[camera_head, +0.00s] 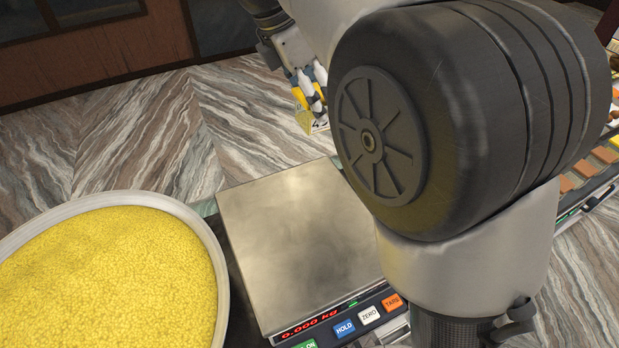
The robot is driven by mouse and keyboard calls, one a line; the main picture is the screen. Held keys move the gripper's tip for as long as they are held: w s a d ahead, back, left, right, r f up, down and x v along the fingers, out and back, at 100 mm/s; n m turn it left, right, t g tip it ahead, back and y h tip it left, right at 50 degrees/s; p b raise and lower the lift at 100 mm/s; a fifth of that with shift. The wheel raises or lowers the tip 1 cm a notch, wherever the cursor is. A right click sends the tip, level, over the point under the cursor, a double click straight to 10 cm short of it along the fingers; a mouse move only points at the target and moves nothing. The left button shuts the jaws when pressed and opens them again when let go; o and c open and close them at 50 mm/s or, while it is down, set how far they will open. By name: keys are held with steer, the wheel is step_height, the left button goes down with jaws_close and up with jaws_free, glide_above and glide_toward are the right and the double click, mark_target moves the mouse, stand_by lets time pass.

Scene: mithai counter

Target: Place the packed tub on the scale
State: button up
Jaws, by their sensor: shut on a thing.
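The scale has a bare square steel pan (290,235). Its red display reads 0.000 kg, with HOLD, ZERO and TARE buttons along the front. My gripper (311,92) is small in the upper middle of the head view, appearing above the pan's far edge in the picture. It is shut on the packed tub (305,120), a small piece with yellow and a pale, dark-marked face. The tub is apart from the pan in the picture; its height is hard to judge. My large dark arm joint hides the tub's right surroundings and part of the pan's right side.
A wide metal bowl (190,214) heaped with small yellow pieces stands close to the scale's left side. Trays of orange-brown sweets (588,182) show at the right edge. Marbled surface (150,130) lies bare at the upper left.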

steer(key=shift+w+f+b, duration=0.1)
steer(key=shift+f+b, duration=0.7)
steer(key=shift+f, duration=7.45)
steer(key=o, duration=0.9)
steer(key=shift+f, duration=0.15)
steer(key=shift+o, duration=0.6)
steer(key=shift+a+r, duration=0.15)
steer(key=shift+r, duration=0.35)
steer(key=p+v, duration=0.1)
steer(key=v, duration=1)
